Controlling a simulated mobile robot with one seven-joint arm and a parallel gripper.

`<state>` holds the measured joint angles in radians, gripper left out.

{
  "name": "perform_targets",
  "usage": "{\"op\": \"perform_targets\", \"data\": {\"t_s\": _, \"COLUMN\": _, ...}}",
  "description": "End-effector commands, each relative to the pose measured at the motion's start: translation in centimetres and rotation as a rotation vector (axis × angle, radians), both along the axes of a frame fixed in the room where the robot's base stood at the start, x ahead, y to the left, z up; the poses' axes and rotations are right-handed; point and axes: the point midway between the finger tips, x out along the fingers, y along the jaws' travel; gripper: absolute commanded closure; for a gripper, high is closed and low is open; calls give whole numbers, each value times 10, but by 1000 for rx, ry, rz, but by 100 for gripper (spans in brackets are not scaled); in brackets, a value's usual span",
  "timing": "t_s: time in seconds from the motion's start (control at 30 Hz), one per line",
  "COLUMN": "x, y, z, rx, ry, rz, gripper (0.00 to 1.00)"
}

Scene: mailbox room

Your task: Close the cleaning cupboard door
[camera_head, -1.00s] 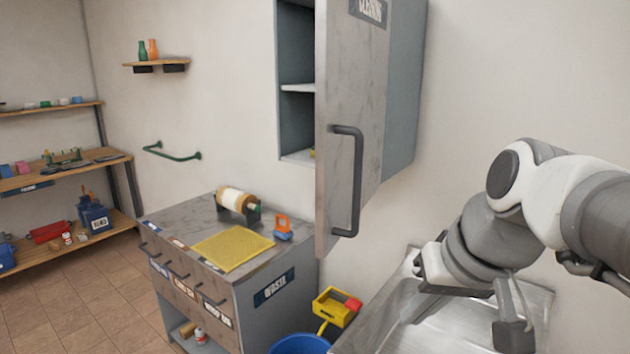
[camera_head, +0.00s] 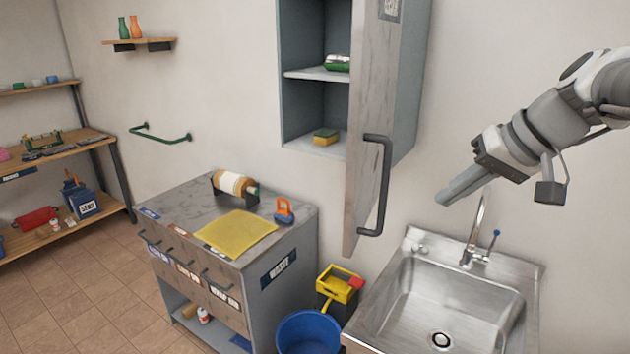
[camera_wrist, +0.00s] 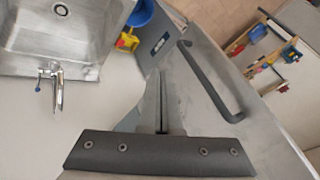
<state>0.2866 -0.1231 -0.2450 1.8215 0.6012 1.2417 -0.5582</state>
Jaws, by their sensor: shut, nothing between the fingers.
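The cleaning cupboard (camera_head: 313,100) is on the wall, and its grey marbled door (camera_head: 365,130) stands open, swung out toward me. A dark bar handle (camera_head: 376,185) is on the door's outer face. Inside, a green-and-white item (camera_head: 337,63) lies on the middle shelf and a yellow sponge (camera_head: 326,136) on the bottom. My gripper (camera_head: 445,197) is shut and empty, to the right of the door and above the sink, apart from the handle. In the wrist view the closed fingers (camera_wrist: 162,105) point toward the door face (camera_wrist: 205,85), with the handle (camera_wrist: 212,85) to their right.
A steel sink (camera_head: 455,300) with a tap (camera_head: 477,235) is below my gripper. A drawer cabinet (camera_head: 225,285) with a yellow cloth (camera_head: 237,233) stands left. A blue bucket (camera_head: 308,333) and yellow wringer (camera_head: 340,283) are between cabinet and sink.

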Motion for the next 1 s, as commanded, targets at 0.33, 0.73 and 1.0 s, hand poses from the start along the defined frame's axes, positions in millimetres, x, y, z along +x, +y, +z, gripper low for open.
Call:
{"op": "perform_targets", "data": {"t_s": 0.33, "x": 31, "y": 34, "z": -48, "rx": 0, "ry": 1, "rz": 5, "gripper": 100}}
{"op": "perform_targets", "data": {"t_s": 0.73, "x": 38, "y": 63, "z": -50, "rx": -1, "ry": 0, "rz": 0, "gripper": 100}}
{"op": "perform_targets", "data": {"t_s": 1.0, "x": 38, "y": 63, "z": -50, "rx": -1, "ry": 0, "rz": 0, "gripper": 100}}
